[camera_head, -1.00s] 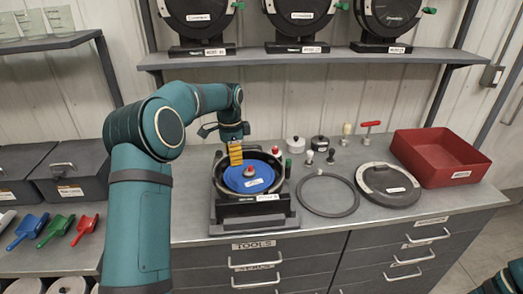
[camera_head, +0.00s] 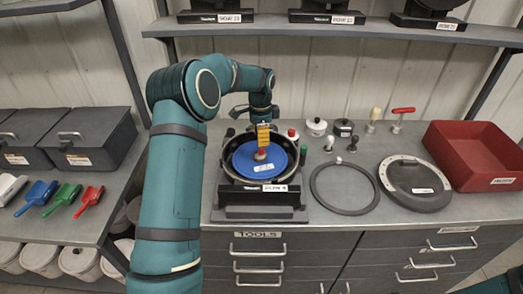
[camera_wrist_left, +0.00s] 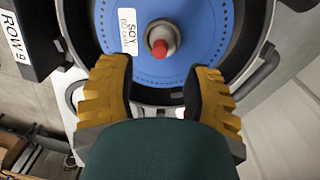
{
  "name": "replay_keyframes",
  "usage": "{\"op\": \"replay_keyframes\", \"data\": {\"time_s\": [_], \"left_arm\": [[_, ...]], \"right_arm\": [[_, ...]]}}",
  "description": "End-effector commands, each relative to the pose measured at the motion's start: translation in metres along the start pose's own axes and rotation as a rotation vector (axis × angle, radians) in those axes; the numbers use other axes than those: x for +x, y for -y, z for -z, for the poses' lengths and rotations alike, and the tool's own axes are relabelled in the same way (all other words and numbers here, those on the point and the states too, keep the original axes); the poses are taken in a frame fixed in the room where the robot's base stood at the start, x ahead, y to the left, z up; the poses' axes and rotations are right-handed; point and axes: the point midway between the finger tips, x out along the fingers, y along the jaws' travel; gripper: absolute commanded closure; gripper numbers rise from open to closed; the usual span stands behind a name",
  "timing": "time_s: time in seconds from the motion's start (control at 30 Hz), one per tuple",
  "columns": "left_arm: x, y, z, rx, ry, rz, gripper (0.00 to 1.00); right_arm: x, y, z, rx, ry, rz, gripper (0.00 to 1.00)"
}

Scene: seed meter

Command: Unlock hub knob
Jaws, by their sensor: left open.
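The seed meter (camera_head: 255,197) stands open on the workbench, with a blue seed disc (camera_head: 245,168) inside its dark round housing. The red-topped hub knob (camera_head: 260,154) stands up at the disc's centre. In the left wrist view the hub knob (camera_wrist_left: 161,42) sits beyond the fingertips, midway across the gap, with the white-labelled disc (camera_wrist_left: 190,50) around it. My left gripper (camera_head: 263,146) points down just above the knob. In the left wrist view its yellow fingers (camera_wrist_left: 158,70) are wide apart with nothing between them. My right gripper is out of view.
A dark ring (camera_head: 345,209), a round black cover (camera_head: 414,202) and a red bin (camera_head: 475,172) lie to the right. Small knobs and a red-handled tool (camera_head: 402,113) stand behind them. Scoops (camera_head: 60,200) and grey boxes (camera_head: 90,140) are on the left.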

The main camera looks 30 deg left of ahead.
Motion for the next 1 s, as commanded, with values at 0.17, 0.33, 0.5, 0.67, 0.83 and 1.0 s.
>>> {"op": "replay_keyframes", "data": {"time_s": [0.17, 0.33, 0.5, 0.67, 0.83, 1.0], "left_arm": [[0.033, 0.0, -0.001, -0.001, 0.001, -0.002, 0.49], [0.051, 0.0, 0.0, 0.0, 0.001, -0.001, 0.49], [0.058, 0.0, 0.0, 0.0, -0.001, 0.0, 0.49], [0.058, 0.0, 0.0, -0.001, -0.001, 0.001, 0.49], [0.058, 0.0, 0.0, 0.0, -0.001, 0.001, 0.71], [0.058, 0.0, 0.0, 0.0, -0.001, 0.001, 1.0]], "right_arm": [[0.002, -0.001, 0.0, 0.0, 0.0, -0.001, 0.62], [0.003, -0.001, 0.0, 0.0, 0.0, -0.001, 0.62], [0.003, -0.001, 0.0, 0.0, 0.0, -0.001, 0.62], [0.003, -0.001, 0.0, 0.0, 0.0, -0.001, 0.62], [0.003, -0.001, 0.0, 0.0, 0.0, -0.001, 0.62], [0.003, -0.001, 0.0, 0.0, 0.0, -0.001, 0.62]]}}
